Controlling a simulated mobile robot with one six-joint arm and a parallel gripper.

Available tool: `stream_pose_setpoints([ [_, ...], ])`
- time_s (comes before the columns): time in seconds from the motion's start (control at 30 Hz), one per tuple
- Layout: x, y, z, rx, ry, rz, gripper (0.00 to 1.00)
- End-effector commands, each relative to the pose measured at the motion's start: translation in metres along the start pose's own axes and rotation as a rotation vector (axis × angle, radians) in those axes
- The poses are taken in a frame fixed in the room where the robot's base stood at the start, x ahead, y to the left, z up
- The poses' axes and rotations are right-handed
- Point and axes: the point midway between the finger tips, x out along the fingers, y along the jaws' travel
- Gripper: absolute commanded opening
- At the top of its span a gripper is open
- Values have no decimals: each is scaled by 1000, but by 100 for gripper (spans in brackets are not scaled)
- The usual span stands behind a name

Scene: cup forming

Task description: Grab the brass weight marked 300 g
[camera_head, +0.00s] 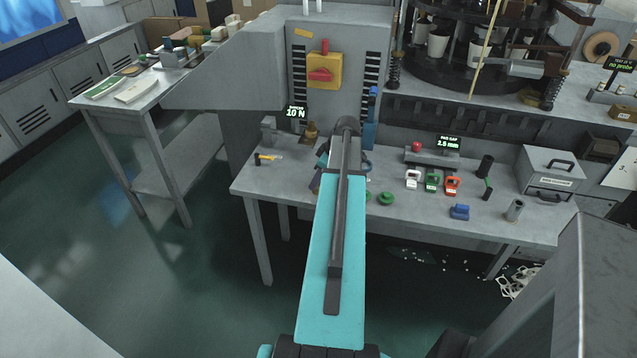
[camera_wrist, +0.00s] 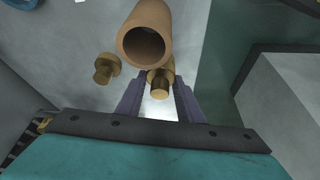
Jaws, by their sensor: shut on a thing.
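In the wrist view, my gripper (camera_wrist: 159,90) has its two purple-grey fingers closed around a brass weight (camera_wrist: 160,76), a small stepped cylinder. No marking on it is readable, so I cannot tell whether it is the 300 g one. A second brass weight (camera_wrist: 106,67) stands just left of the fingers, apart from them. In the head view, my arm hides most of the gripper and the held weight; a brass weight (camera_head: 311,131) shows on the bench beyond the arm.
A tan hollow tube (camera_wrist: 145,34) is close to the held weight in the wrist view. On the bench (camera_head: 480,222), colored clamps (camera_head: 432,181), a blue block (camera_head: 460,211) and a grey box (camera_head: 547,170) stand to the right.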

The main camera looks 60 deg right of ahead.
Motion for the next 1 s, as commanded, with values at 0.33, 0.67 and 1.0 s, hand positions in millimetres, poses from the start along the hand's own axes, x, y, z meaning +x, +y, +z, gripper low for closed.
stream_pose_setpoints([
  [0.33,-11,1,-5,0,1,2,2],
  [0.67,-46,1,-19,0,1,2,2],
  [1.0,-82,1,-34,0,1,2,2],
])
